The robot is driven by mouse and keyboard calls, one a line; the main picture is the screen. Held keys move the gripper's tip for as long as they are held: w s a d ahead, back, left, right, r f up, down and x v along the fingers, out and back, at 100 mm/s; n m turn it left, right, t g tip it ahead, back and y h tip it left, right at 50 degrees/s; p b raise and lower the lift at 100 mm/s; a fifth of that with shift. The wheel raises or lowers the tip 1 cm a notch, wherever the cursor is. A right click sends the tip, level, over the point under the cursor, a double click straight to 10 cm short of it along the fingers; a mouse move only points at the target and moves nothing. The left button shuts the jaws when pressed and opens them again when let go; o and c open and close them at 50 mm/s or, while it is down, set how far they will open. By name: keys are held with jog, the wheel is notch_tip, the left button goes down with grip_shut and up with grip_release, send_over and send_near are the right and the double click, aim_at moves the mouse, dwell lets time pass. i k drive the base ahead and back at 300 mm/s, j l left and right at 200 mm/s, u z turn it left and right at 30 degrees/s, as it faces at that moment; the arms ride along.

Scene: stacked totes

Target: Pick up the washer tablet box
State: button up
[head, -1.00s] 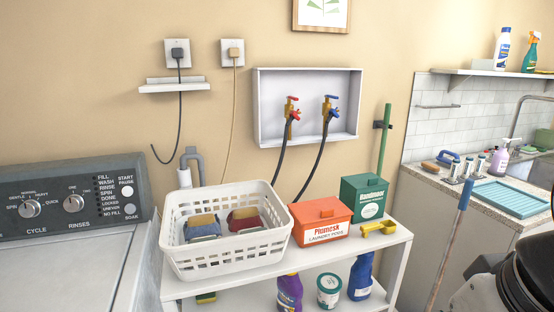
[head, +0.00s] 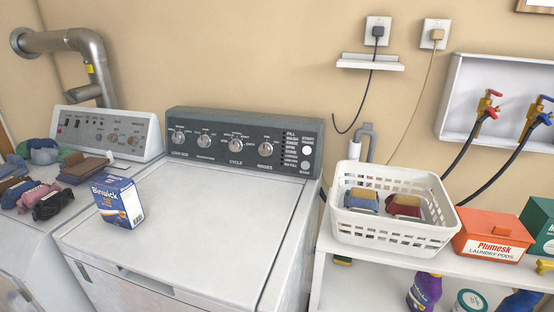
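A blue and white box (head: 117,201) stands upright on the left part of the washer's white lid (head: 190,225). It is the only box on the washer. Its front carries a large brand name that looks like "Brinwick", and a side with small print faces right. Whether it says washer tablets is too small to read. My gripper is not in view.
Folded clothes (head: 45,180) lie left of the box on the neighbouring machine. A control panel (head: 240,143) rises behind the lid. Right of the washer, a white shelf holds a basket (head: 392,231) and an orange laundry pods box (head: 493,236). The lid's right half is clear.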

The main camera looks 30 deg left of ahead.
aim_at(117, 199)
jog(key=u, duration=1.9)
jog(key=i+j+z, duration=0.15)
jog(key=z, duration=0.2)
jog(key=i+j+z, duration=0.1)
jog(key=z, duration=0.25)
jog(key=i+j+z, duration=0.1)
jog(key=j, duration=0.25)
jog(key=i+j, duration=0.15)
jog(key=j, duration=0.2)
jog(key=i+j+z, duration=0.15)
jog(key=j, duration=0.15)
jog(key=i+j+z, duration=0.1)
jog(key=j, duration=0.25)
jog(key=i+j+z, duration=0.1)
jog(key=j, duration=0.3)
jog(key=i+j, duration=0.15)
jog(key=j, duration=0.3)
jog(key=i+j, duration=0.1)
jog(key=j, duration=0.3)
